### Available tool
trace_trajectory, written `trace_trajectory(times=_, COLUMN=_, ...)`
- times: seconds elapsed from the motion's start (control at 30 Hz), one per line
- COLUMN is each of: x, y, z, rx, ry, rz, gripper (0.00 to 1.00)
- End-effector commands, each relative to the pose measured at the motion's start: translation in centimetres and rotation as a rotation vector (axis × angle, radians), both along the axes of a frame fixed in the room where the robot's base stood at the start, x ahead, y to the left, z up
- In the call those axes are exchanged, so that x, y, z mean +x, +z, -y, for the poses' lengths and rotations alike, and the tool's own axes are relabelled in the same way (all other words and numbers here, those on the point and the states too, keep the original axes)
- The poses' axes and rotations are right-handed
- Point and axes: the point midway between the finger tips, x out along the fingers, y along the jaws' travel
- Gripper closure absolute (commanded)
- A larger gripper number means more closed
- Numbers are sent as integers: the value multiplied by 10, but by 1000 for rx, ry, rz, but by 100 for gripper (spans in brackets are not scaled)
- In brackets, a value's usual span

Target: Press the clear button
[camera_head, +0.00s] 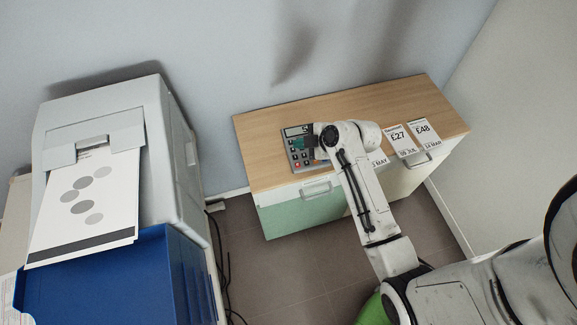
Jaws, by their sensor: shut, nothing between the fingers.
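A dark grey calculator (291,144) lies on the left part of a wooden-topped cabinet. Its display (296,131) is at the far end and a red key (297,165) shows near its lower edge. Which key is the clear button is too small to read. My gripper (301,144) is over the calculator's keypad, reaching in from the right, and is shut and empty. It hides the right part of the keys. I cannot tell whether the fingertips touch a key or hover just above.
The cabinet top (260,120) also holds price cards (397,139) to the right, one partly behind my arm. A printer (160,150) with a printed sheet (85,205) stands at left beside a blue box (120,280). The cabinet top behind the cards is clear.

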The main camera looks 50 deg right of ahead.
Motion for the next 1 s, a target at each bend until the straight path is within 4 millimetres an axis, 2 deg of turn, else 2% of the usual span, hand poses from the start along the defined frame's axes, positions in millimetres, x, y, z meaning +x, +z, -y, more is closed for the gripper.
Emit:
trace_trajectory(times=0.27, x=0, y=-3, z=-1, rx=2, ry=0, rz=-2, gripper=100)
trace_trajectory(times=0.43, x=0, y=-13, z=-1, rx=1, ry=0, rz=-3, gripper=100)
trace_trajectory(times=1.0, x=0, y=-82, z=-1, rx=2, ry=1, rz=-2, gripper=100)
